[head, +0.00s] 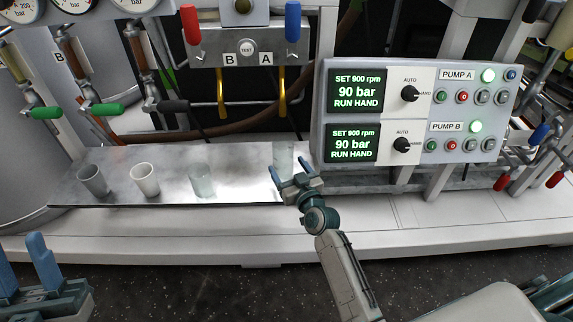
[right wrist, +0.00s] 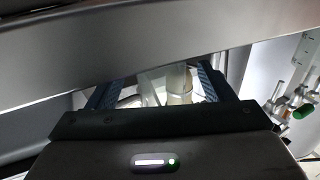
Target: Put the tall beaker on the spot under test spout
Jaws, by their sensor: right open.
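The tall beaker (head: 284,156), clear and faint, stands upright on the metal shelf (head: 240,190) near its right end. My right gripper (head: 291,172) is open at the beaker, its fingers around or just in front of it; I cannot tell which. In the right wrist view, a clear vessel (right wrist: 150,88) and a cream-coloured one show between the open fingers (right wrist: 156,88). Two yellow test spouts, B (head: 223,95) and A (head: 282,95), hang under the TEST panel; in the picture the beaker is below spout A. The target spot is not discernible. My left gripper (head: 24,265) is open and empty at lower left.
A grey cup (head: 93,180), a white cup (head: 145,180) and a shorter clear beaker (head: 201,181) stand on the shelf to the left. The pump control panel (head: 418,110) overhangs at right. Shelf between the short beaker and my right gripper is clear.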

